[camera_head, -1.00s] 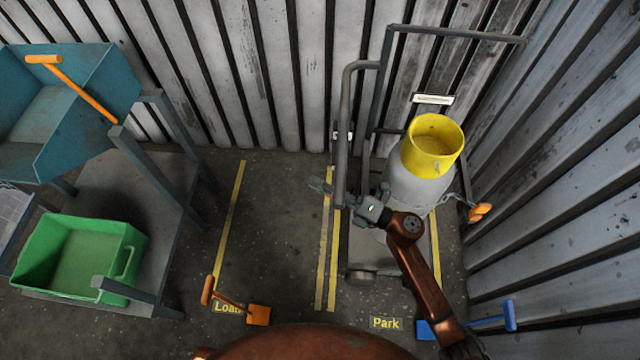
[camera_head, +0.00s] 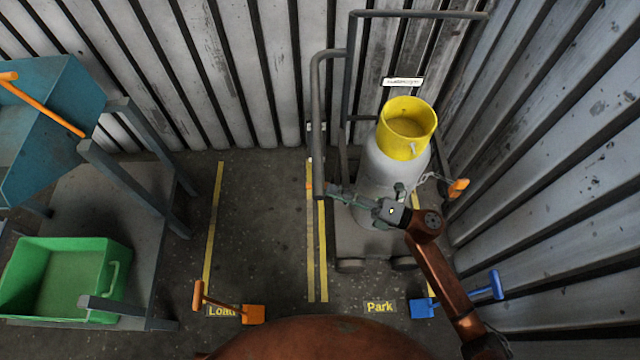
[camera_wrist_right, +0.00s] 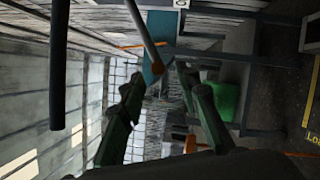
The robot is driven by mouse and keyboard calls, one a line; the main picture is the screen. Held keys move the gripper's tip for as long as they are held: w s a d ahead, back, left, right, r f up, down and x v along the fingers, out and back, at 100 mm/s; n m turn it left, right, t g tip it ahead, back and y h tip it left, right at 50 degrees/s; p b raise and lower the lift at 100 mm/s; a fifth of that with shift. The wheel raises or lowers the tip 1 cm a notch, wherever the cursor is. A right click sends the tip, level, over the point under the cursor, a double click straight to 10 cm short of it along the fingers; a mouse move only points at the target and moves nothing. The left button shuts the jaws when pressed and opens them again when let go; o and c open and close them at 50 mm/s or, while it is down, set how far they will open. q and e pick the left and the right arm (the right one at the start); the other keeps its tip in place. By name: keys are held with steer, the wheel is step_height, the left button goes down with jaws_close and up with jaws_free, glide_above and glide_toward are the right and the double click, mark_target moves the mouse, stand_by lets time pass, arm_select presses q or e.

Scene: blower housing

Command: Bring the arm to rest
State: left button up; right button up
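My right gripper (camera_head: 365,198) is in front of the grey cylinder on the cart, just right of the bent handle bar (camera_head: 318,130). Its fingers spread apart in the head view. In the right wrist view my right gripper (camera_wrist_right: 159,78) also shows its two green-black fingers apart, with nothing seen clamped between them. A grey bar (camera_wrist_right: 145,38) comes down toward the gap; I cannot tell whether it touches a finger. My right arm (camera_head: 440,270) reaches up from the lower right. My left gripper is out of view.
The cart carries a grey cylinder (camera_head: 385,175) with a yellow collar (camera_head: 408,128), close to the corrugated walls. A green bin (camera_head: 65,280) is at left. Floor between the yellow lines is clear.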

steer(key=shift+s+d+f, duration=0.1)
steer(key=shift+s+d, duration=0.15)
steer(key=shift+d, duration=0.4)
